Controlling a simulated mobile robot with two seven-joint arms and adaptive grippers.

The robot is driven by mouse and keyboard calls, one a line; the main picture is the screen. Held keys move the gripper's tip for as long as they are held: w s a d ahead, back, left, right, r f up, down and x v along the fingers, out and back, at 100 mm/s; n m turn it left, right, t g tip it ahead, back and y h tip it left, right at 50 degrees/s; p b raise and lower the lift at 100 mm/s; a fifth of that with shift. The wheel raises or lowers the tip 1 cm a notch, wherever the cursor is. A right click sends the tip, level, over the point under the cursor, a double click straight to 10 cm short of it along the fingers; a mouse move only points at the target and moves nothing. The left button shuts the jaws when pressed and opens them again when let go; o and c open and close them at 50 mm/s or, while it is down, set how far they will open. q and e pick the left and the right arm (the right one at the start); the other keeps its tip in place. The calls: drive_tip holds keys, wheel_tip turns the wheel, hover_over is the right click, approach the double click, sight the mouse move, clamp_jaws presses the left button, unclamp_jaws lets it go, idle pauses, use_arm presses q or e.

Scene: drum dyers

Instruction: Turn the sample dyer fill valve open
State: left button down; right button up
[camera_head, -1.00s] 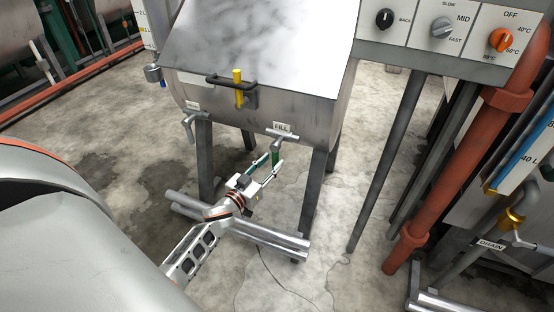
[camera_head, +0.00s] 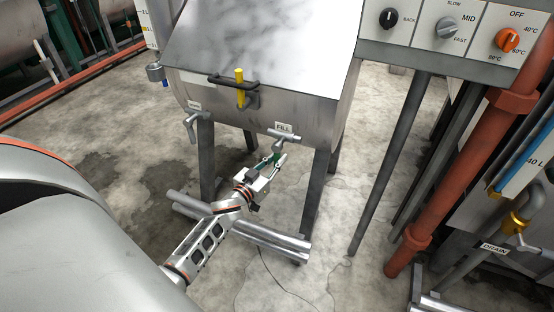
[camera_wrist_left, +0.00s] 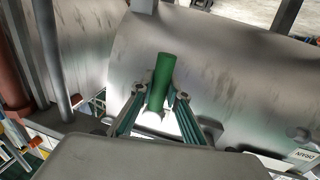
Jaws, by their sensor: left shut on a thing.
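The sample dyer is a steel drum (camera_head: 300,118) on dark legs with a sloping lid. Its fill valve (camera_head: 283,136) sits at the lower front under a FILL label (camera_head: 284,126). The valve's green handle (camera_wrist_left: 163,75) shows between my fingers in the left wrist view. My left gripper (camera_head: 276,159) is just below the valve and shut on this green handle. In the left wrist view, the left gripper's fingers (camera_wrist_left: 161,100) lie on either side of the handle's near end. In the head view the fingers partly hide the handle. My right gripper is not in view.
The lid has a dark bar handle (camera_head: 232,80) and a yellow latch (camera_head: 239,88). Another tap (camera_head: 191,124) hangs at the drum's left. A control panel (camera_head: 450,32) is upper right, with a red pipe (camera_head: 455,170) below it.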

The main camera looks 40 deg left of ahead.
use_arm(q)
drive_tip(key=shift+d, duration=0.1)
drive_tip(key=shift+w+d+r+n, duration=0.15)
drive_tip(key=shift+d+n, duration=0.15)
drive_tip(key=shift+n, duration=0.5)
drive_tip(key=d+r+n+y+p, duration=0.1)
drive_tip(key=n, duration=0.5)
drive_tip(key=d+r+n+t+y+p, duration=0.1)
drive_tip(key=d+r+n+p, duration=0.1)
drive_tip(key=n, duration=0.4)
drive_tip(key=w+d+r+n+y+p, duration=0.1)
drive_tip(key=r+n+y+p, duration=0.1)
drive_tip(key=n, duration=0.4)
drive_tip(key=shift+d+t, duration=0.2)
drive_tip(key=shift+t, duration=0.1)
drive_tip(key=shift+n, duration=0.3)
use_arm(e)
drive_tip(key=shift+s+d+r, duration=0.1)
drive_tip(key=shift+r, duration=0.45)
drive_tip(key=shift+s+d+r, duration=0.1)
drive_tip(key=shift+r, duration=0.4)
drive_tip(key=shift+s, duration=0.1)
use_arm(q)
drive_tip(key=c, duration=1.9)
unclamp_jaws()
